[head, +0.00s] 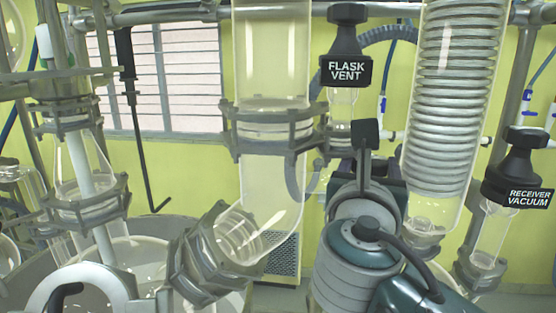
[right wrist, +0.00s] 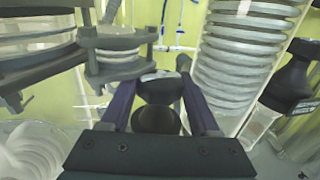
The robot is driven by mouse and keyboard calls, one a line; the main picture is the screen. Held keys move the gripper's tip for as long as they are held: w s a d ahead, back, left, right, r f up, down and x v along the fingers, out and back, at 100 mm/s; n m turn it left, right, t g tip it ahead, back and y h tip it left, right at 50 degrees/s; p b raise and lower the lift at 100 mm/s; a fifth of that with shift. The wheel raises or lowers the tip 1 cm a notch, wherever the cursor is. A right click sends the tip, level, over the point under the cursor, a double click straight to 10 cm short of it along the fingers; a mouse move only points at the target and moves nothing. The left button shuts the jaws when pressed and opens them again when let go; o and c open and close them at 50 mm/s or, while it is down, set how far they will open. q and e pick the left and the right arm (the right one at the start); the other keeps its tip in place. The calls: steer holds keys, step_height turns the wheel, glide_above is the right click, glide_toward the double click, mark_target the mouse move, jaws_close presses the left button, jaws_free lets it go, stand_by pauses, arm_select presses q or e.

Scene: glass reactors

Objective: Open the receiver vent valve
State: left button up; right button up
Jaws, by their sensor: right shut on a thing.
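A dark rounded valve knob (right wrist: 160,90) sits between the two fingers of my right gripper (right wrist: 158,98) in the right wrist view. The fingers are shut on its sides. No label shows on this knob, so I cannot read which valve it is. In the head view my right wrist covers most of this spot, and the fingertips are hidden behind it. My left gripper is in neither view.
A black valve labelled FLASK VENT (head: 345,70) stands just behind and above my right wrist. A valve labelled RECEIVER VACUUM (head: 518,185) is at the right. A coiled glass condenser (head: 455,90) and a wide glass column (head: 270,60) flank my right arm closely.

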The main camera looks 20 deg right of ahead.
steer(key=c, duration=0.4)
steer(key=shift+s+d+r+n+t+y+p, duration=0.1)
steer(key=shift+r+n+t+y+p, duration=0.15)
steer(key=shift+n+t+y+p, duration=1.05)
steer(key=shift+n+y+p, duration=0.3)
steer(key=shift+y, duration=0.3)
steer(key=shift+f+n+t+y, duration=0.2)
steer(key=shift+n+t+y, duration=0.35)
steer(key=shift+y, duration=0.45)
steer(key=shift+f+n+t+y+b, duration=0.25)
steer(key=shift+n+y+b, duration=0.1)
steer(key=shift+n+y, duration=0.55)
steer(key=shift+f+n+y+b, duration=0.1)
steer(key=shift+n+y+b, duration=0.4)
steer(key=shift+y, duration=0.5)
steer(key=shift+n+t+y+b, duration=0.3)
steer(key=shift+n+y+b, duration=0.1)
steer(key=shift+y, duration=0.3)
steer(key=shift+r+n+y, duration=0.2)
steer(key=shift+n+y, duration=0.05)
steer(key=shift+y, duration=0.15)
